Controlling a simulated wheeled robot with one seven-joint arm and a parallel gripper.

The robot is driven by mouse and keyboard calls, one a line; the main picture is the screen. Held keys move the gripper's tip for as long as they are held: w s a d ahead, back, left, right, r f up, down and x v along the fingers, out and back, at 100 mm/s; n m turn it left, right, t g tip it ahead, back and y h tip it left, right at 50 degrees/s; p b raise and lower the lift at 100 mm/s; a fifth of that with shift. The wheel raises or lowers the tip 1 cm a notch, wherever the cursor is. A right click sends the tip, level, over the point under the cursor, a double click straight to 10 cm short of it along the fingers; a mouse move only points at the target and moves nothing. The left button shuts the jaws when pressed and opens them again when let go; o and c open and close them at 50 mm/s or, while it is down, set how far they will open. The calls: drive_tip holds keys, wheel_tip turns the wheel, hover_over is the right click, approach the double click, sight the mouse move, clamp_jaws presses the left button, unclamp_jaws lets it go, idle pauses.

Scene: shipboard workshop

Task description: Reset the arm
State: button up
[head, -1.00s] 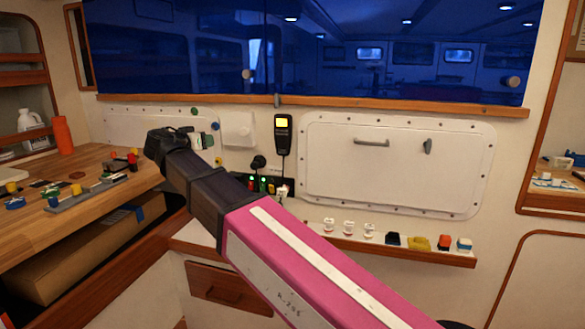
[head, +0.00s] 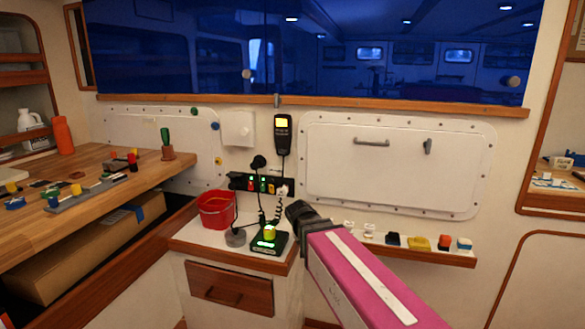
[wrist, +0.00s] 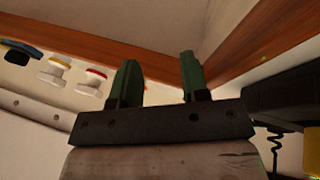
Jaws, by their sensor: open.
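My pink arm reaches in from the bottom right of the head view. Its dark end stands in front of the wall, just right of the small white counter; the fingers cannot be made out there. In the wrist view my gripper (wrist: 158,80) shows two dark green fingers, apart, with nothing between them. Beyond them are a wooden edge and a pale surface.
A red bucket (head: 216,209) and a black charger (head: 270,243) with a yellow-topped item stand on the white counter (head: 205,240). A wall shelf (head: 420,252) holds several small items near my arm. A wooden workbench (head: 90,215) is at the left. A handset (head: 283,135) hangs above.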

drive_tip(key=s+d+f+g+y, duration=0.3)
drive_tip(key=s+d+f, duration=0.7)
drive_tip(key=d+f, duration=0.1)
drive_tip(key=shift+s+d+f+g+y, duration=0.3)
drive_tip(key=shift+s+d+f+y, duration=0.05)
drive_tip(key=shift+s+d+y, duration=0.05)
idle(0.7)
